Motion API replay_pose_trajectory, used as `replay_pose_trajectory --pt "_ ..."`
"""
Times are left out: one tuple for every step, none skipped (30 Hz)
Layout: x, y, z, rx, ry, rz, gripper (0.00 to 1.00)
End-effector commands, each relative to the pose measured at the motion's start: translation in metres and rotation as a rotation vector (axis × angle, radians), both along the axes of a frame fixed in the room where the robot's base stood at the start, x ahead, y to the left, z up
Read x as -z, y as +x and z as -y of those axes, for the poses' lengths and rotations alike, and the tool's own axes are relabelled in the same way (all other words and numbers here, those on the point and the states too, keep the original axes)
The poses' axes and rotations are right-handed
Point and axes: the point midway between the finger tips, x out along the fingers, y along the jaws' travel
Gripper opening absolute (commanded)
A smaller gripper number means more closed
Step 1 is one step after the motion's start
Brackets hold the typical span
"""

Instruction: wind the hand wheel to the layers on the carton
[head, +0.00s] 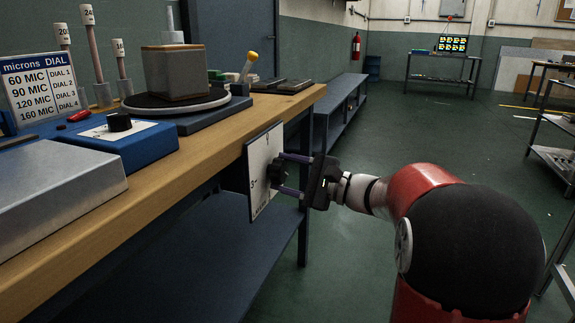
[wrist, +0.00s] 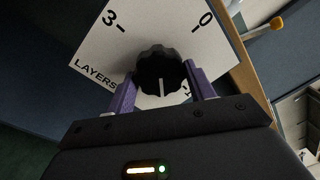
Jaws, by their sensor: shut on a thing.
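The hand wheel is a black lobed knob (wrist: 160,72) on a white dial plate (wrist: 135,40) printed LAYERS, with 3 and 0 legible and a partly hidden mark at lower right. Its white pointer line points down in the wrist view; the mark it meets is hidden. In the head view the plate (head: 262,155) hangs on the bench's front edge. My gripper (head: 277,173) is shut on the knob, a purple finger on each side.
A microns sign (head: 40,88) pairs thicknesses with dial numbers. A blue box with another black knob (head: 119,122) and several numbered posts stand on the bench (head: 190,148). Floor beyond the bench is open.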

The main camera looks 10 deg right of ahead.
Motion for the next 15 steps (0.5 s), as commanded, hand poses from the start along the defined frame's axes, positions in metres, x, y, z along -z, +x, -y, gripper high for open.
replay_pose_trajectory --pt "-0.0032 0.0001 0.0006 0.002 0.027 -0.039 0.31" --pt "-0.0034 0.0000 0.0006 0.003 0.043 -0.062 0.31" --pt "-0.0035 0.0000 0.0005 0.003 0.066 -0.093 0.31" --pt "-0.0035 -0.0002 0.0004 0.003 0.082 -0.115 0.31" --pt "-0.0035 -0.0003 0.0004 0.002 0.099 -0.139 0.31" --pt "-0.0036 -0.0005 0.0003 0.003 0.122 -0.170 0.31" --pt "-0.0038 -0.0006 0.0002 0.003 0.139 -0.192 0.31" --pt "-0.0040 -0.0007 0.0001 0.002 0.155 -0.215 0.31" --pt "-0.0041 -0.0008 0.0000 0.003 0.178 -0.246 0.31" --pt "-0.0040 -0.0008 0.0000 0.003 0.194 -0.270 0.31" --pt "-0.0038 -0.0011 0.0000 0.003 0.211 -0.292 0.31" --pt "-0.0038 -0.0012 -0.0001 0.003 0.233 -0.323 0.31" --pt "-0.0039 -0.0012 -0.0003 0.003 0.250 -0.347 0.31" --pt "-0.0040 -0.0013 -0.0003 0.003 0.267 -0.369 0.31" --pt "-0.0042 -0.0015 -0.0004 0.002 0.289 -0.400 0.31"
